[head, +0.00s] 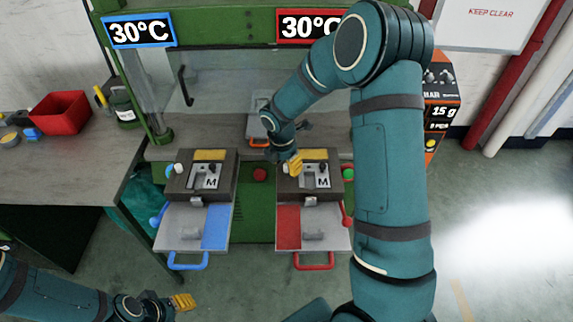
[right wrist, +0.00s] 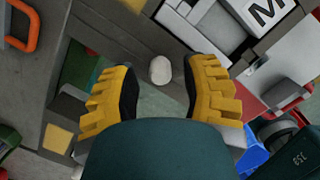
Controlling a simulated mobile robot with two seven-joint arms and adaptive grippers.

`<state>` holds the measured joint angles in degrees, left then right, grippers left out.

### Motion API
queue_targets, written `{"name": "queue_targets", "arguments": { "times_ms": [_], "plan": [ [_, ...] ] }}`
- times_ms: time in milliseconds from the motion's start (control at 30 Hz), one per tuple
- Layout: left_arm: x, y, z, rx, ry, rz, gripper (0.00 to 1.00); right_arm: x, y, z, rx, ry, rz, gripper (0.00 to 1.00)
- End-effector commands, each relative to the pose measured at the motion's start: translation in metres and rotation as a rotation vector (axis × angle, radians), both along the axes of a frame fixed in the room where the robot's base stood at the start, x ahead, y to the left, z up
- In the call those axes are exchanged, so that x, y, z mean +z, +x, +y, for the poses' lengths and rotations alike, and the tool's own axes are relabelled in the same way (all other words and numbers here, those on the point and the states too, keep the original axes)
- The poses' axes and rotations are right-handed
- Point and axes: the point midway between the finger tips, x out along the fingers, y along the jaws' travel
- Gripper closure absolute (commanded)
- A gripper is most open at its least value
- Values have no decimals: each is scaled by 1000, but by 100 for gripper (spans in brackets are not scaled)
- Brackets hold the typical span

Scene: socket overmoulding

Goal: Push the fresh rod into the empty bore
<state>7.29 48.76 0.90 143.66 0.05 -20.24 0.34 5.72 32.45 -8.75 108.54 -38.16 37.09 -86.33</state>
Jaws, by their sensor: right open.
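My right gripper (head: 294,163) is at the left rear edge of the right mould block (head: 325,190), the one with the red plate. In the right wrist view the right gripper (right wrist: 160,85) is open, with yellow ribbed fingers spread apart. The white rounded end of what looks like the rod (right wrist: 160,69) shows between them, beside the dark block edge, with space to both fingers. The rest of the rod and the bore opening cannot be made out. My left gripper (head: 183,301) is low at the lower left, away from the moulds; its finger gap is unclear.
The left mould block (head: 222,182) with a blue plate has a white knob (head: 178,169) on its left. A red button (head: 260,174) sits between the moulds. A green knob (head: 348,174) is right of the right mould. A red bin (head: 60,112) stands on the left bench.

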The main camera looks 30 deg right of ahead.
Motion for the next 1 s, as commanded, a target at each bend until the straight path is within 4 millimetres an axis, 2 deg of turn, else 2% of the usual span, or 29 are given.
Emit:
{"name": "queue_targets", "arguments": {
  "times_ms": [400,533,700,1000],
  "plan": [
    [0,0,0,0,0,0,55,79,-2,11,0,0,-6,55],
    [0,0,0,0,0,0,55,98,-3,13,1,0,-4,55],
    [0,0,0,0,0,0,55,110,-3,15,0,1,-3,55],
    [0,0,0,0,0,0,55,112,-4,15,0,0,-2,55]
  ]
}}
